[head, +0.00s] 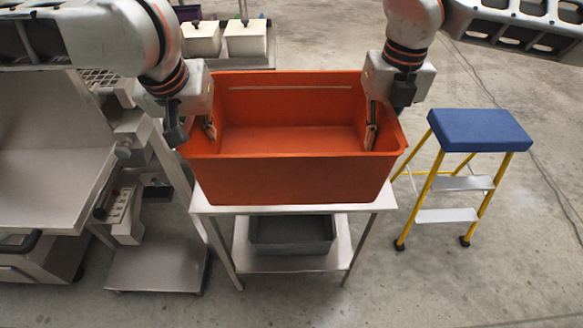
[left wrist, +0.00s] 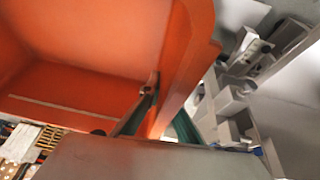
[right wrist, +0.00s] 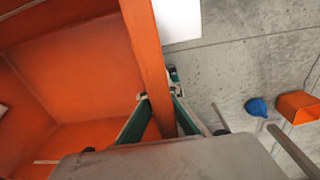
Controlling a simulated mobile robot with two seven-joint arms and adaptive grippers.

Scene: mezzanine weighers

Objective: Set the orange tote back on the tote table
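The orange tote (head: 290,180) is upright and looks empty. It is over the small metal tote table (head: 383,201), and its underside is hidden, so I cannot tell whether it touches the tabletop. My left gripper (head: 194,131) straddles the tote's left wall, one finger inside and one outside. The left wrist view shows its fingers (left wrist: 163,118) closed on that wall. My right gripper (head: 384,128) straddles the right wall in the same way. The right wrist view shows its fingers (right wrist: 161,112) closed on the wall.
A grey bin (head: 290,235) sits on the table's lower shelf. A yellow step stool with a blue top (head: 480,130) stands close on the right. Metal weighing equipment (head: 60,180) stands close on the left. Two white containers (head: 245,38) are behind the tote. The floor in front is clear.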

